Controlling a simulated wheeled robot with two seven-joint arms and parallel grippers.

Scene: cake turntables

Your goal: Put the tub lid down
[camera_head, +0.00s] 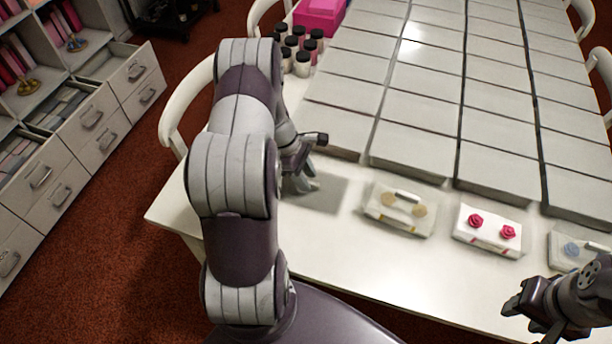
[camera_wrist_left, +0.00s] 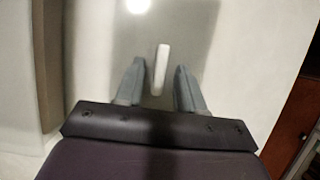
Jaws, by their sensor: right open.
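The tub lid (camera_head: 332,194) is a grey, see-through sheet that appears to lie flat on the white table, left of the tubs. In the left wrist view the lid (camera_wrist_left: 190,35) has a short white handle (camera_wrist_left: 161,68). My left gripper (camera_head: 303,178) is just above the lid. Its fingers (camera_wrist_left: 158,85) are apart, one on each side of the handle, with a gap on both sides. My right gripper (camera_head: 522,306) is open at the lower right, away from the lid. The tub with two pink roses (camera_head: 490,243) shows no lid handle.
A tub with tan rounds (camera_head: 388,217) and one with a blue rose (camera_head: 560,256) show handles on top. Rows of grey boxes (camera_head: 420,125) fill the table behind. Bottles (camera_head: 302,66) and a pink box (camera_head: 318,14) stand at the back left. The table (camera_head: 345,260) is clear in front.

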